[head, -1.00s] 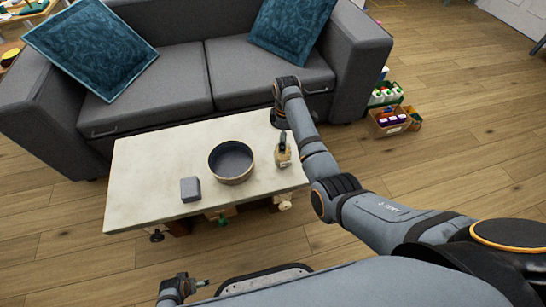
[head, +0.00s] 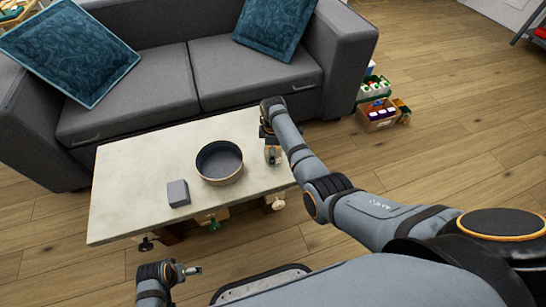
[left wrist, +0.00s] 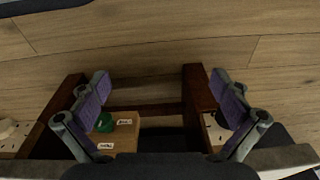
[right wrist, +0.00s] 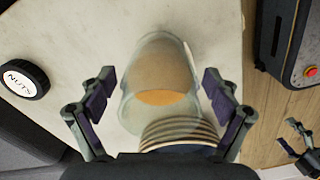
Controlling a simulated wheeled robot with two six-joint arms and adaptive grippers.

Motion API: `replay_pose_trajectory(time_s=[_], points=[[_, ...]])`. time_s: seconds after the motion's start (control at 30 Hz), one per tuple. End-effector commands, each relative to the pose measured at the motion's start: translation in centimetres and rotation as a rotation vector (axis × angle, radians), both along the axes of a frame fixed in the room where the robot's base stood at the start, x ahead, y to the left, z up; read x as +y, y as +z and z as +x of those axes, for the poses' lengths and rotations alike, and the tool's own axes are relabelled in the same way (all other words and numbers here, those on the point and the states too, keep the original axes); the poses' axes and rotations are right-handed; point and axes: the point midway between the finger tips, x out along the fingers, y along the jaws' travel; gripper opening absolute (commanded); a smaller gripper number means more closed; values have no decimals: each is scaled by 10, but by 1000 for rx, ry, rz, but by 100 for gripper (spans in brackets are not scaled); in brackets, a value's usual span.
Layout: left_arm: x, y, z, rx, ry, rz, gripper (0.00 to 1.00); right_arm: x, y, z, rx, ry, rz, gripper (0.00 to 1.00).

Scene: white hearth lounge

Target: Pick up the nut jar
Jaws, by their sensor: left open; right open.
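The nut jar (right wrist: 162,75) is clear glass with brown-orange contents. In the right wrist view it lies between the spread fingers of my right gripper (right wrist: 158,88), with a visible gap on each side. In the head view the jar (head: 272,157) is at the table's right end, partly hidden by my right gripper (head: 269,138).
The pale table (head: 130,195) also holds a dark round bowl (head: 219,163) left of the jar and a small grey block (head: 178,193). Boxes (left wrist: 122,130) sit under the tabletop. A grey sofa (head: 160,90) stands behind. Crates (head: 378,115) are on the floor at right.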

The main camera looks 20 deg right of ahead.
Motion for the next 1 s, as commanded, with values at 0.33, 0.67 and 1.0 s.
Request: replay_pose_trajectory(time_s=[0.33, 0.67, 1.0], points=[[-3, 12, 1, 3, -3, -5, 100, 0, -8, 0, -1, 0, 1, 89], [-3, 11, 1, 3, -2, -5, 100, 0, -7, 0, -1, 0, 1, 44], [-3, 11, 1, 3, -2, -5, 100, 0, -7, 0, -1, 0, 1, 22]])
